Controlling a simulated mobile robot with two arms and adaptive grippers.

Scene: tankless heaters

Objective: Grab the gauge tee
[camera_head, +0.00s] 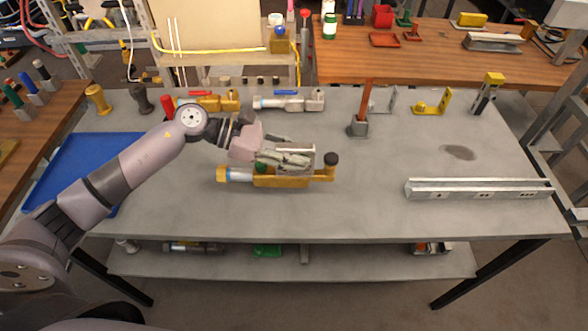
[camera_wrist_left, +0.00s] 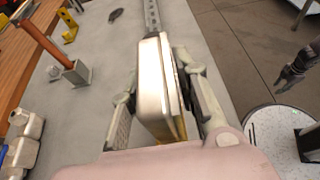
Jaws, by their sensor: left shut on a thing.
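The gauge tee (camera_head: 268,181) is a brass-coloured body with a blue-and-white band at its left end and a black knob at its right end. A pale, flat, box-like part stands up from it; the left wrist view shows this part (camera_wrist_left: 153,88) edge-on with yellow below. My left gripper (camera_head: 287,159) is shut on that pale part, one finger on each side. The fingers hide some of the body. I cannot tell whether the tee touches the grey bench. My right gripper (camera_wrist_left: 288,77) shows small and dark in the left wrist view, away from the bench; its opening is unclear.
Behind lie a red-handled brass valve (camera_head: 215,101) and a blue-handled pale valve (camera_head: 289,101). A blue tray (camera_head: 85,165) is at left, an upright orange-handled tool (camera_head: 362,112) behind right, a metal rail (camera_head: 478,189) at right. The bench's front middle is clear.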

